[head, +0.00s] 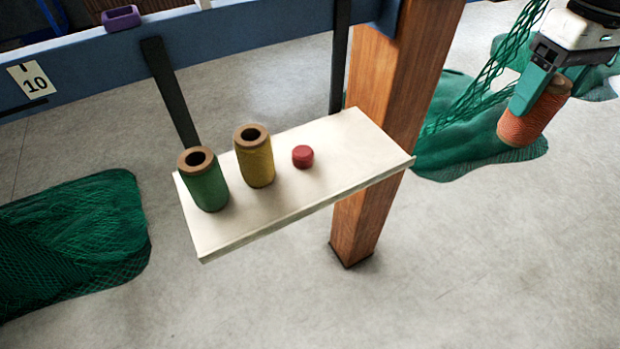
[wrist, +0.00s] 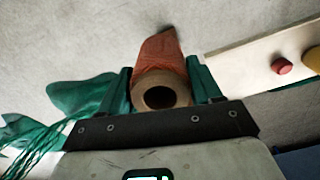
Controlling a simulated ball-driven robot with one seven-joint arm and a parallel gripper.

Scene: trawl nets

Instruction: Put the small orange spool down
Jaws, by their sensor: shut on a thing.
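The small orange spool (head: 535,112) is held in my gripper (head: 540,92) at the upper right of the head view, tilted, in the air over the floor. My gripper's green fingers are shut on it. In the wrist view the spool (wrist: 160,72) sits between the two fingers, its round brown end with the hole facing the camera. The spool is to the right of the pale shelf (head: 370,145) and apart from it.
On the shelf stand a green spool (head: 204,182), a yellow spool (head: 255,160) and a small red cylinder (head: 302,156). The shelf's right end is bare. A wooden post (head: 390,100) rises behind that end. Green nets (head: 70,240) lie on the floor left and right.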

